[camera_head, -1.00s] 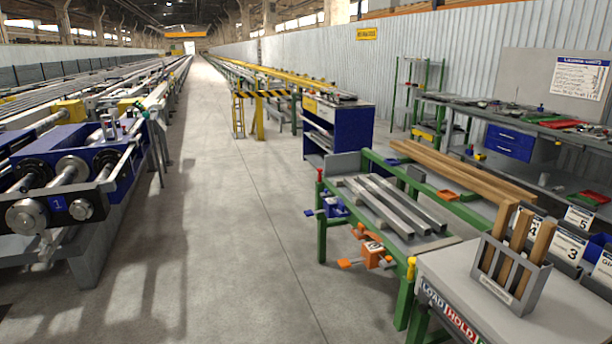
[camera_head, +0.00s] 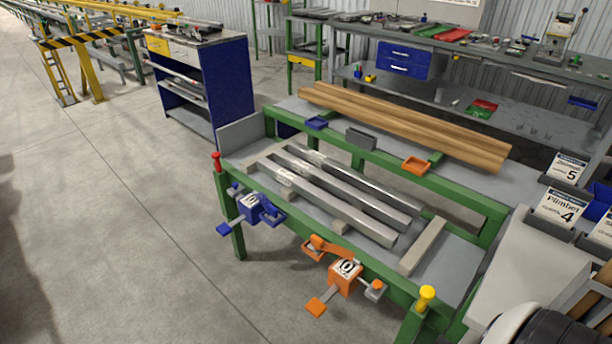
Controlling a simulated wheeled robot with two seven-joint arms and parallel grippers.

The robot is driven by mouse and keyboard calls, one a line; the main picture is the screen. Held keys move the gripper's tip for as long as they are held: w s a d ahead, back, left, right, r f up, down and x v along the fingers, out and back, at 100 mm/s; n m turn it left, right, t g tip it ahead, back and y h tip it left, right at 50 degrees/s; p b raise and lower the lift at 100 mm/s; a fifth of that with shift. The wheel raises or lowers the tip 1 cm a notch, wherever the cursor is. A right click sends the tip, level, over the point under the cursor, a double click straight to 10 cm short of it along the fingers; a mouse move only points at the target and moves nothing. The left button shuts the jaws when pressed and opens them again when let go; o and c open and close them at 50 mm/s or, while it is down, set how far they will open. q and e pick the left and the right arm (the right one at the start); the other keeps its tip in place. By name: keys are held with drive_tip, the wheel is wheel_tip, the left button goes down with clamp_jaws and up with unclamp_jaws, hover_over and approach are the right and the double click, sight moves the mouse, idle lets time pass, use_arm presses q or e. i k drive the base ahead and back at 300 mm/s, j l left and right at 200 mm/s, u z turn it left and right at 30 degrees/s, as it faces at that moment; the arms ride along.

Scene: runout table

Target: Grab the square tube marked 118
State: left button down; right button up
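Several grey square tubes lie side by side on the green-framed runout table, resting across light spacer bars. The front tube (camera_head: 335,207) is nearest me, a middle tube (camera_head: 350,190) lies behind it, and a further tube (camera_head: 368,182) lies at the back. Small pale labels show near their left ends, but the numbers are too small to read, so I cannot tell which is 118. No gripper shows clearly. A dark and white rounded part at the bottom right edge may be part of my own arm.
The runout table (camera_head: 458,258) has a blue clamp (camera_head: 254,208) and an orange clamp (camera_head: 345,275) on its front edge. A yellow knob (camera_head: 426,293) and red knob (camera_head: 216,157) stand at its corners. Wooden beams (camera_head: 400,122) lie behind. Floor at left is clear.

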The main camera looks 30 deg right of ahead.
sight(380, 232)
drive_tip(key=i+j+z, duration=0.1)
drive_tip(key=i+z, duration=0.35)
drive_tip(key=i+j+z, duration=0.2)
drive_tip(key=i+z, duration=0.25)
drive_tip(key=i+j+z, duration=0.2)
drive_tip(key=j+z, duration=0.15)
drive_tip(key=z, duration=0.15)
drive_tip(key=i+j+z, duration=0.25)
drive_tip(key=j+z, duration=0.2)
